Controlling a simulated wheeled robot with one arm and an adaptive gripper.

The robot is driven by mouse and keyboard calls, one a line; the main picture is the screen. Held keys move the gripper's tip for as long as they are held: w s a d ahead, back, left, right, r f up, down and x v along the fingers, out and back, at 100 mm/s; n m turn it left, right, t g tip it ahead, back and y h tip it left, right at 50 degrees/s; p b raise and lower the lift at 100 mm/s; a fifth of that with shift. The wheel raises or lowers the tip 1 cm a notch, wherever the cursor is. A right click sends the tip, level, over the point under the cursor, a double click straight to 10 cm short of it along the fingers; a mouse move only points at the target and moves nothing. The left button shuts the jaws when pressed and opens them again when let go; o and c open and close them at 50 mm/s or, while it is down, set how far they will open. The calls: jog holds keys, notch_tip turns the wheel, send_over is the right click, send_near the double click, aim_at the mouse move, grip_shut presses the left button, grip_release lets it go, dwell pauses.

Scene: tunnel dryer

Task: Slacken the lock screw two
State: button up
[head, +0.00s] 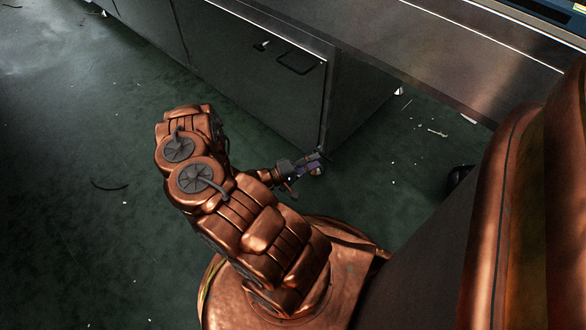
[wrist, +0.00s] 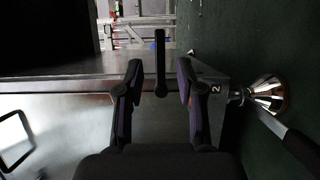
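In the wrist view a dark upright bar (wrist: 160,62), apparently the lever of lock screw two, stands between the two fingers of my gripper (wrist: 159,80). A gap shows on each side of it, so the gripper is open. A grey bracket marked "2" (wrist: 215,88) lies just right of the right finger, partly hidden by it. A shiny round foot (wrist: 268,94) on a stem sticks out from it towards the dark green floor. In the head view my gripper (head: 317,163) is low beside the lower corner of a grey cabinet; the lever cannot be made out there.
The grey cabinet (head: 250,80) has a dark handle (head: 298,63) and a small latch (head: 262,45); the handle also shows in the wrist view (wrist: 14,140). A long metal worktop edge (head: 400,60) runs above. The green floor (head: 90,150) is mostly clear, with small scraps.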

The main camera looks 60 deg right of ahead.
jog(key=v, duration=0.9)
dwell(0.5)
